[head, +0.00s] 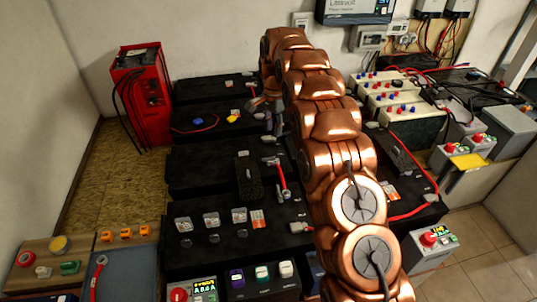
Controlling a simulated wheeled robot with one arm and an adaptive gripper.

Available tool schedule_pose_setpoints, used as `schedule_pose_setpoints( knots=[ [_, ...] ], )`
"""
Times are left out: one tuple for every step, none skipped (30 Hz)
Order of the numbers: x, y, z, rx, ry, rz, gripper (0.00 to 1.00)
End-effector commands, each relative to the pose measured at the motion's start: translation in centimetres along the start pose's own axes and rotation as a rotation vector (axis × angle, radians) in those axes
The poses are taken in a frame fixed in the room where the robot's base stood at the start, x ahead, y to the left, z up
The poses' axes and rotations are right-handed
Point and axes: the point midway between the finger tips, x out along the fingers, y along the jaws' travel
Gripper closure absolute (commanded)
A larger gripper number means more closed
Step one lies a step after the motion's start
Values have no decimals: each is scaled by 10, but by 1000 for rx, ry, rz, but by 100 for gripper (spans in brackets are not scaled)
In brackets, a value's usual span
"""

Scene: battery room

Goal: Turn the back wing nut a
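My copper-coloured arm reaches from the bottom right to the back of the black batteries. My gripper (268,112) is small and dark beside the arm, over the back batteries, partly hidden by the arm; I cannot tell whether its fingers are open. On the second battery row (190,140) sit a small blue piece (198,121) and a yellow piece (233,118), with a red cable (205,129) nearby. The gripper is to the right of both. Small pieces also sit on the rearmost battery (200,92). I cannot make out for certain which piece is the back wing nut.
A red charger cabinet (143,95) stands at the back left. A black block (249,180) and a red-handled tool (281,178) lie on the middle batteries. Switch boxes (205,288) line the front. White units (390,97) with coloured terminals stand right of my arm.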

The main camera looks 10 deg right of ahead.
Motion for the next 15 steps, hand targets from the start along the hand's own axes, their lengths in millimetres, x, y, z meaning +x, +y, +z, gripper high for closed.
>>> schedule_pose_setpoints(
  knots=[
    [6,-8,-5,22,1,-2,62],
    [9,-12,-7,37,2,-2,62],
    [14,-17,-10,57,3,-4,62],
    [17,-21,-13,72,5,-7,62],
    [21,-25,-16,87,6,-8,62],
    [26,-30,-18,107,7,-10,62],
    [29,-33,-21,123,8,-11,62],
    [33,-36,-23,138,9,-13,62],
    [39,-41,-26,158,11,-15,62],
    [43,-44,-28,172,12,-16,62],
    [46,-47,-30,188,12,-16,62],
    [52,-50,-32,208,13,-17,62],
    [56,-53,-34,223,14,-19,62],
    [60,-56,-36,238,15,-20,62],
    [66,-59,-38,258,16,-21,62]
  ],
)
